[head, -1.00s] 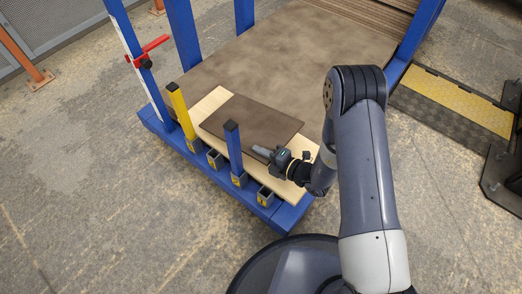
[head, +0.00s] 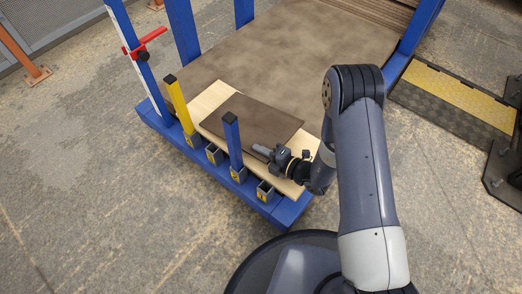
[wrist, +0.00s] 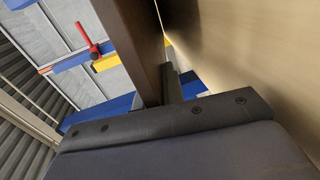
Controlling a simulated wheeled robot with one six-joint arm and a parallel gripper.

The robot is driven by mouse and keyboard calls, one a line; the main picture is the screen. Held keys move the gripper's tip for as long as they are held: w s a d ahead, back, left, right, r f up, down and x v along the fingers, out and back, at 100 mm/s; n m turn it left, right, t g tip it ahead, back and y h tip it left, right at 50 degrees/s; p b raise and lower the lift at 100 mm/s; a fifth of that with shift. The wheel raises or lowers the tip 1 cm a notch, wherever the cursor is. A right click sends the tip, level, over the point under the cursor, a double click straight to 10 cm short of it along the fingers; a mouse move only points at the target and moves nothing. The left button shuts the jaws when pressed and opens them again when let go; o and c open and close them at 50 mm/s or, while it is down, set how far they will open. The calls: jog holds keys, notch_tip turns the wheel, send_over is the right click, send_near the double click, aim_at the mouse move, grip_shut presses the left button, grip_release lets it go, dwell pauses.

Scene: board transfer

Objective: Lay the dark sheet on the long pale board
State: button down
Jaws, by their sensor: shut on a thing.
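The dark brown sheet (head: 255,117) is over the long pale board (head: 208,101), inside the board's outline in the head view. My gripper (head: 262,150) is shut on the sheet's near edge, beside the blue post. In the wrist view the sheet (wrist: 135,40) is a dark band running up from the jaws (wrist: 172,88), with the pale board (wrist: 245,60) to its right. A thin bright line parts them near the top. I cannot tell whether the sheet touches the board.
A short blue post (head: 233,142) and a yellow post (head: 179,105) stand along the near side of the blue frame (head: 288,212), with several empty sockets. A large brown panel (head: 290,60) lies behind. A yellow-topped ramp (head: 455,100) is at right.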

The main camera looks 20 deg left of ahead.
jog(key=shift+f, duration=0.1)
jog(key=c, duration=1.5)
grip_release()
jog(key=shift+o, duration=0.5)
jog(key=shift+r+h+p, duration=0.3)
jog(key=shift+p, duration=0.5)
jog(key=h+p, duration=0.1)
jog(key=p, duration=0.2)
jog(key=g+h+p, duration=0.1)
jog(key=h+p, duration=0.3)
jog(key=p, duration=0.1)
jog(key=shift+d+r+p, duration=0.3)
jog(key=h+p, duration=0.1)
jog(key=p, duration=0.1)
jog(key=g+h+p, duration=0.1)
jog(key=h+p, duration=0.1)
jog(key=shift+s+d+r, duration=0.1)
jog(key=shift+s+d, duration=0.05)
jog(key=shift+d+h+p, duration=0.1)
jog(key=shift+h+p, duration=0.3)
jog(key=shift+p, duration=0.6)
jog(key=shift+f+p, duration=0.2)
jog(key=shift+p, duration=0.1)
